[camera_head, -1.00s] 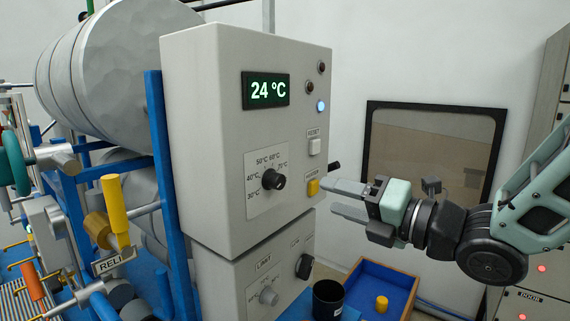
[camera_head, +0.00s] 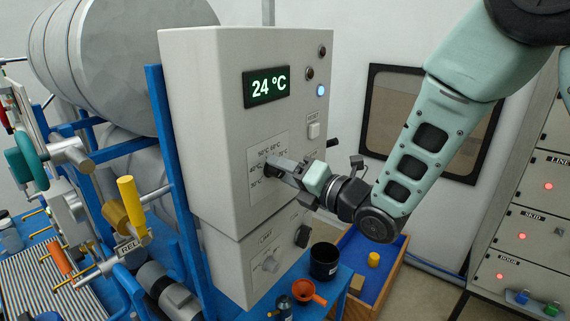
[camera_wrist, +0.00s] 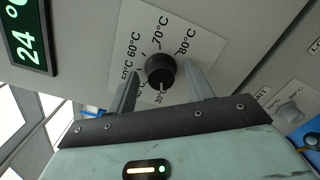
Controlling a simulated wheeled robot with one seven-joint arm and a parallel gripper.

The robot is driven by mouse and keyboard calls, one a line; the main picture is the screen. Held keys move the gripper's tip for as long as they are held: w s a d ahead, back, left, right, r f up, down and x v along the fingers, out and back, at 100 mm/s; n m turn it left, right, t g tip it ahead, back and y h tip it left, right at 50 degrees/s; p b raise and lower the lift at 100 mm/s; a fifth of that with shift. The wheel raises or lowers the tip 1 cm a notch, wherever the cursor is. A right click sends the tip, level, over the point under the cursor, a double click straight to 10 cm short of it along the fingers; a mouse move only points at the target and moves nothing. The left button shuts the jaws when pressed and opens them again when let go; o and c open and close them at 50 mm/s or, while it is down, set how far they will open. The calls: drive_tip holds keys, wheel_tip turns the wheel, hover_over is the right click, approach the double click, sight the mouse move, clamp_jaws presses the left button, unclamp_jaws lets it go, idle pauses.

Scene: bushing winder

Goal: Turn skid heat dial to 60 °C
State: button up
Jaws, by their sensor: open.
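The skid heat dial is a black knob (camera_wrist: 160,69) on a white scale plate (camera_wrist: 125,45) marked from 30 to 80 °C. In the wrist view its light pointer line faces the 30 °C mark. My gripper (camera_wrist: 160,82) is open, with one finger on each side of the knob; I cannot tell whether either finger touches it. In the head view my gripper (camera_head: 276,170) reaches the dial from the right and hides most of it. The green display (camera_head: 266,87) reads 24 °C.
A white button (camera_head: 313,130) and a lit blue lamp (camera_head: 320,90) are right of the display. A lower knob (camera_head: 270,264) sits below. A black cup (camera_head: 324,261), an orange funnel (camera_head: 309,291) and a blue tray (camera_head: 391,262) are beneath my arm.

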drive_tip(key=shift+w+a, duration=0.1)
drive_tip(key=c, duration=1)
